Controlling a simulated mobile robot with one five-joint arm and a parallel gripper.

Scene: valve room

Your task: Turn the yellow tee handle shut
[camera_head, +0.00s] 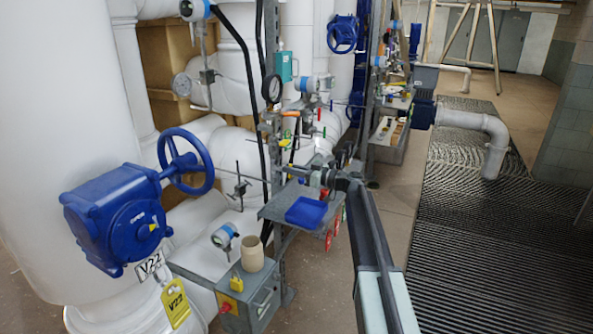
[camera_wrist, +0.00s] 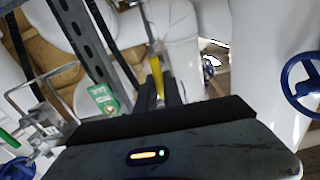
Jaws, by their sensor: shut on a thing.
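The yellow tee handle (camera_wrist: 157,74) shows in the wrist view at the tips of my gripper (camera_wrist: 160,90). The two dark fingers are closed around it, and their tips hide part of it. A pale stem runs up from the handle. In the head view my arm reaches up from the bottom right, and my gripper (camera_head: 292,169) is among the small pipes and valves above the grey shelf. There the handle is too small and hidden to make out surely.
A blue tray (camera_head: 306,212) lies on the grey shelf below my arm. A large blue handwheel (camera_head: 187,161) with its gearbox stands at the left. Posts, gauges and white pipes crowd the gripper.

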